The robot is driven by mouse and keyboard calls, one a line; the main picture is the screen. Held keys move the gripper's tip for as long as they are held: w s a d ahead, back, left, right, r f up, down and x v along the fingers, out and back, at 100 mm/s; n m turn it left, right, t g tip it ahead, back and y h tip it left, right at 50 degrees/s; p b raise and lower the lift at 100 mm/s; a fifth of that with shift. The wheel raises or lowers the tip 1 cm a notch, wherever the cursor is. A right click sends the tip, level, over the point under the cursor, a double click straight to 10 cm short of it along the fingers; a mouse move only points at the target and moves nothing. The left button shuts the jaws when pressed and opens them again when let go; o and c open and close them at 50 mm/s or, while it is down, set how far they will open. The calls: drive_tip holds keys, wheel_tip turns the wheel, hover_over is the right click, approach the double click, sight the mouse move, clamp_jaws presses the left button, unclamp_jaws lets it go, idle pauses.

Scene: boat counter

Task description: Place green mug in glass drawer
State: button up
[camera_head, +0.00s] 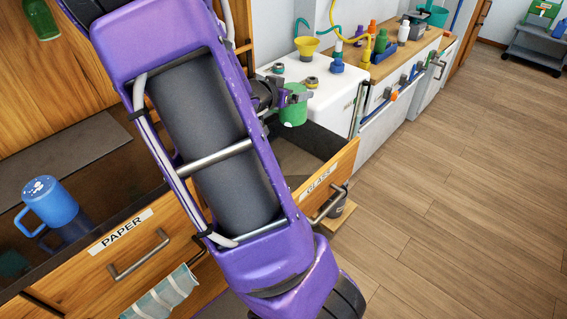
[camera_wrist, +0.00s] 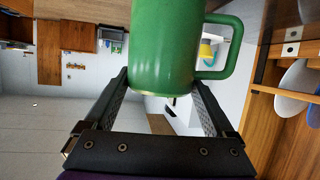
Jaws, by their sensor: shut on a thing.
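The green mug (camera_head: 293,114) is held in my gripper (camera_head: 289,97), beyond my purple arm in the head view. In the wrist view the mug (camera_wrist: 165,48) sits between the two fingers of my gripper (camera_wrist: 162,92), with its handle to the right. The glass drawer (camera_head: 323,184), labelled GLASS, is pulled open and has a dark interior. In the head view the mug appears just above the drawer's far part, in front of the white unit; its exact height is unclear. My arm hides part of the drawer.
A blue mug (camera_head: 50,204) stands on the dark counter at left, above the PAPER drawer (camera_head: 133,246). A white sink unit (camera_head: 334,97) with a yellow funnel (camera_head: 306,46) is behind the glass drawer. Bottles crowd the far counter. The wooden floor (camera_head: 460,190) at right is clear.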

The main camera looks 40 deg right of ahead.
wheel_tip(320, 180, down, 22)
drive_tip(key=b, duration=0.6)
drive_tip(key=shift+f+b, duration=0.2)
drive_tip(key=shift+b, duration=0.2)
drive_tip(key=o, duration=1.4)
drive_tip(key=shift+r, duration=0.15)
drive_tip(key=shift+a+r+p, duration=0.1)
drive_tip(key=shift+r+p, duration=0.1)
drive_tip(key=shift+p, duration=0.1)
drive_tip(key=p+v, duration=0.1)
drive_tip(key=v, duration=0.6)
drive_tip(key=shift+a, duration=0.15)
